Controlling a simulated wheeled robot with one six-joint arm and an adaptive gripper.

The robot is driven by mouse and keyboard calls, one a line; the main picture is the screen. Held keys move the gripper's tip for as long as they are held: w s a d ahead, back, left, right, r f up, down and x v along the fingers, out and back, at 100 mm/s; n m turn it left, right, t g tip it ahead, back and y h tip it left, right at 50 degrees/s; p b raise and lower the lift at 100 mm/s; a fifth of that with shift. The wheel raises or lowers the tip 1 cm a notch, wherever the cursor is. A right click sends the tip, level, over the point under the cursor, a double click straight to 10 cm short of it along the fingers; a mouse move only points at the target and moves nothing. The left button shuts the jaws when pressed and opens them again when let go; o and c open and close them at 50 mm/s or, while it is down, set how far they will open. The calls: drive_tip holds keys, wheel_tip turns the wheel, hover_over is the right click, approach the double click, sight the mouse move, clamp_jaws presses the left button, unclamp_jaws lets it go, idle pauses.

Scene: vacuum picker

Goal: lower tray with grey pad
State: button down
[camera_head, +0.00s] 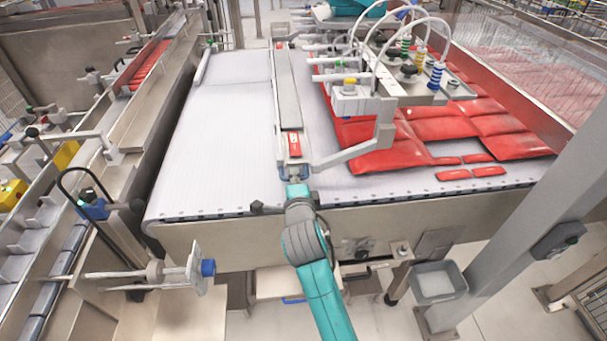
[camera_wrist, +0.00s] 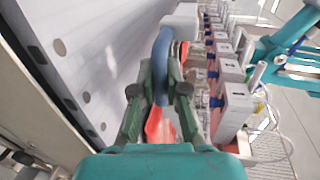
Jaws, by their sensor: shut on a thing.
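My teal arm reaches up from the bottom of the head view to the near edge of the white conveyor (camera_head: 215,130). My gripper (camera_head: 297,185) is at the near end of a long grey bar (camera_head: 288,90) with a red label. In the wrist view its dark green fingers (camera_wrist: 160,92) are shut on a blue curved handle (camera_wrist: 161,60), which also shows in the head view (camera_head: 284,172). A pale tray-like panel (camera_head: 270,284) with a blue strip sits below the conveyor, partly behind my arm. I cannot make out a grey pad on it.
Red packs (camera_head: 430,130) lie on the belt's right side under a suction picker head (camera_head: 415,85) with hoses. A grey bin (camera_head: 438,282) stands by a slanted post (camera_head: 520,215) at right. A second conveyor line runs along the left. The belt's left part is clear.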

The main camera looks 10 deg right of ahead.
drive_tip(key=shift+a+f, duration=0.2)
drive_tip(key=c, duration=1.2)
unclamp_jaws()
drive_tip(key=shift+s+r, duration=0.1)
drive_tip(key=v, duration=1.2)
